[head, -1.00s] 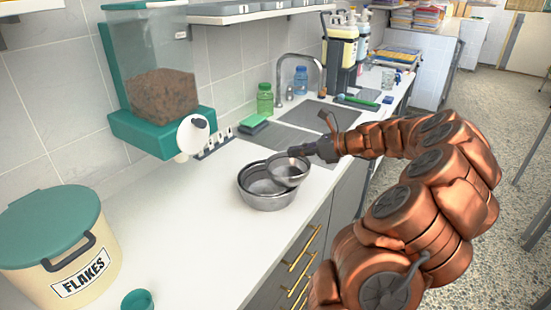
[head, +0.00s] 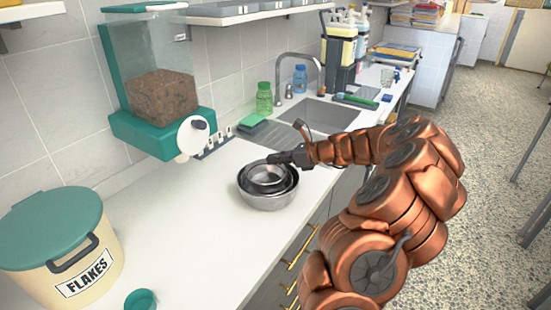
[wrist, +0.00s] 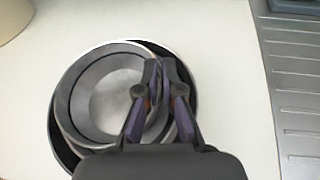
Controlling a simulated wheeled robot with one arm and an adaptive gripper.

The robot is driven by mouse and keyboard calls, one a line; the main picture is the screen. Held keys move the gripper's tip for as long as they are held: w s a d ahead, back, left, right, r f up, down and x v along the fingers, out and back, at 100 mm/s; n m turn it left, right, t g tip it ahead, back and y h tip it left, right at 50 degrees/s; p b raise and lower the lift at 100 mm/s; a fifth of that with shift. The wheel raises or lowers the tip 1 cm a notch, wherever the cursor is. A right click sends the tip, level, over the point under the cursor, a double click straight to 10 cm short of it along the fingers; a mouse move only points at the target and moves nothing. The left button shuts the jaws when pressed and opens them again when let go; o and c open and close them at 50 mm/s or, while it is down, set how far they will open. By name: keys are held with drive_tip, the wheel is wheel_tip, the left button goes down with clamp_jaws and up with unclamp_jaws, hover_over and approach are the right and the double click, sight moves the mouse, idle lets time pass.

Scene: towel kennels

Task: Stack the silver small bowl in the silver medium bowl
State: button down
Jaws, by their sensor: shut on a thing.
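The silver small bowl (head: 267,180) is within the rim of the silver medium bowl (head: 268,204), which stands on the white counter. My gripper (head: 274,159) is shut on the small bowl's rim at the far side in the head view. In the wrist view, my gripper's fingers (wrist: 161,80) cross the right part of the small bowl (wrist: 108,100). A dark crescent of the medium bowl (wrist: 63,152) shows around it, so the two are slightly off centre. I cannot tell whether the small bowl rests on the medium bowl's bottom.
A flakes bin (head: 58,245) and a teal cup (head: 141,299) stand at the left. A food dispenser (head: 160,130) hangs on the wall behind. The sink (head: 318,114) lies beyond the bowls, with a green bottle (head: 264,99) beside it. Counter left of the bowls is clear.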

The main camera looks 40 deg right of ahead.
drive_tip(key=shift+f, duration=0.6)
drive_tip(key=c, duration=1.3)
unclamp_jaws()
drive_tip(key=shift+r, duration=0.1)
drive_tip(key=shift+r, duration=0.25)
drive_tip(key=b+v, duration=0.2)
drive_tip(key=v, duration=1)
drive_tip(key=shift+d+r, duration=0.1)
drive_tip(key=shift+r, duration=0.15)
